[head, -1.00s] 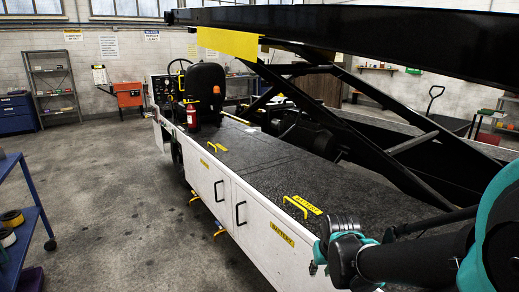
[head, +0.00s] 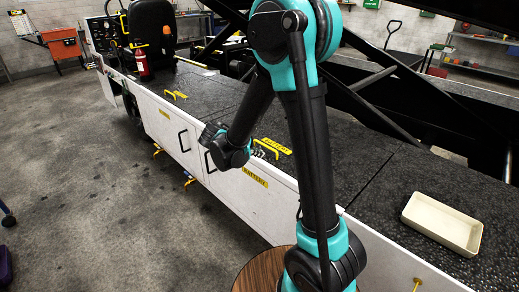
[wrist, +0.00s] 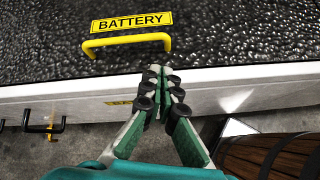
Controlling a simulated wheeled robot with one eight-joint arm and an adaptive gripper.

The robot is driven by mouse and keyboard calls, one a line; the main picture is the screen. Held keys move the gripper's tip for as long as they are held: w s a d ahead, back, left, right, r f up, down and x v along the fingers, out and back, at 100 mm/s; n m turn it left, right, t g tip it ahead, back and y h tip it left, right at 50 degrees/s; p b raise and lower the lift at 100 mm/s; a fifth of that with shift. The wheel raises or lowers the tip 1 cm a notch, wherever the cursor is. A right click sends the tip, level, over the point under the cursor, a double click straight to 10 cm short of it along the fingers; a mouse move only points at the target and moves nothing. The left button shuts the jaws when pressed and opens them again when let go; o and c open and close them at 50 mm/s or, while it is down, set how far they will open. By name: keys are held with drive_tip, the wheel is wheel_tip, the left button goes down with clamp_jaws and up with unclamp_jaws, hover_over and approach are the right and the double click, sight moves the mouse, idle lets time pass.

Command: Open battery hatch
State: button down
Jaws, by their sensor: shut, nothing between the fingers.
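The battery hatch is part of the black textured deck of the loader, marked by a yellow BATTERY label (wrist: 132,22) and a yellow handle (wrist: 126,42). In the head view the label (head: 276,146) and handle (head: 266,144) show beside my wrist, partly covered by it. The hatch lies flat. My gripper (wrist: 158,72) is shut and empty, its fingertips near the deck's edge, just below and right of the handle in the wrist view. I cannot tell whether they touch anything. In the head view the fingers are mostly hidden behind my wrist.
A second yellow handle (head: 176,95) sits farther along the deck. The white side panel (head: 235,190) has black door handles and another BATTERY label (head: 254,177). A cream tray (head: 442,222) rests on the deck at right. A round wooden top (head: 262,272) stands near my arm's base.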

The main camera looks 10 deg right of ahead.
drive_tip(key=w+a+n+t+h, duration=0.1)
drive_tip(key=w+a+n, duration=0.2)
drive_tip(key=w+a, duration=0.1)
approach(268, 151)
drive_tip(key=x, duration=0.5)
drive_tip(key=shift+w, duration=0.15)
drive_tip(key=shift+r, duration=0.1)
